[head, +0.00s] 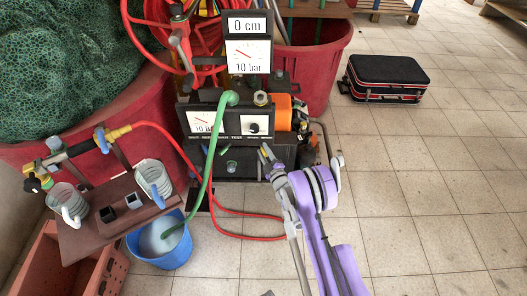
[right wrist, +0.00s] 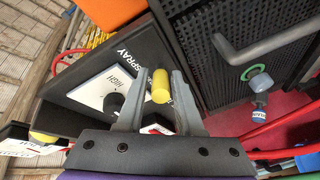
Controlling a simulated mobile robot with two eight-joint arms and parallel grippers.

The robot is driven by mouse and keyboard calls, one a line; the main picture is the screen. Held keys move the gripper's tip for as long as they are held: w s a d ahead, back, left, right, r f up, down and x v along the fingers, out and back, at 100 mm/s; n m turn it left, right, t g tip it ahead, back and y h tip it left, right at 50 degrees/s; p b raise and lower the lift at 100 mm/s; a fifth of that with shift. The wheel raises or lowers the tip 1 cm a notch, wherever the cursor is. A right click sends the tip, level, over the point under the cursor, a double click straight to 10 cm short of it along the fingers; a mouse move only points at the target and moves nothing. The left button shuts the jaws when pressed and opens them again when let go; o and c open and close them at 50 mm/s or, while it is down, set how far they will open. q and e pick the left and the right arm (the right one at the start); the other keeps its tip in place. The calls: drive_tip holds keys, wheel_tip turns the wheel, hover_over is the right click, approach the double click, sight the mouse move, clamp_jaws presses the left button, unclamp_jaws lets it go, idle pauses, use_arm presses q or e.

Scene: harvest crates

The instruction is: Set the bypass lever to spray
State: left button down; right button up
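The pump unit's control panel (head: 226,137) carries a white plate with a black knob (head: 253,129). In the right wrist view, the panel shows the word SPRAY (right wrist: 123,61) and the white plate marked HIGH (right wrist: 100,90). A yellow cylindrical grip (right wrist: 160,86), apparently the bypass lever's end, stands between the fingers of my right gripper (right wrist: 157,90). The fingers are apart, with a gap on the grip's left side. In the head view, my right gripper (head: 268,158) is just below the panel's right part. The lever's pivot and exact setting are hidden. My left gripper is not seen.
A green hose (head: 209,150) runs from the panel to a blue bucket (head: 160,243). A red hose (head: 178,150) loops on the floor. A brown shelf (head: 95,240) with jugs stands left. A black suitcase (head: 386,76) lies on open tiles at right.

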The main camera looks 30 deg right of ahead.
clamp_jaws()
drive_tip(key=shift+d+n+y+b, duration=0.45)
drive_tip(key=shift+n+y+b, duration=0.35)
drive_tip(key=shift+y, duration=0.3)
drive_tip(key=shift+d+n+y+b, duration=0.1)
drive_tip(key=shift+n+y+b, duration=0.3)
drive_tip(key=shift+y, duration=0.4)
drive_tip(key=shift+o, duration=2.2)
unclamp_jaws()
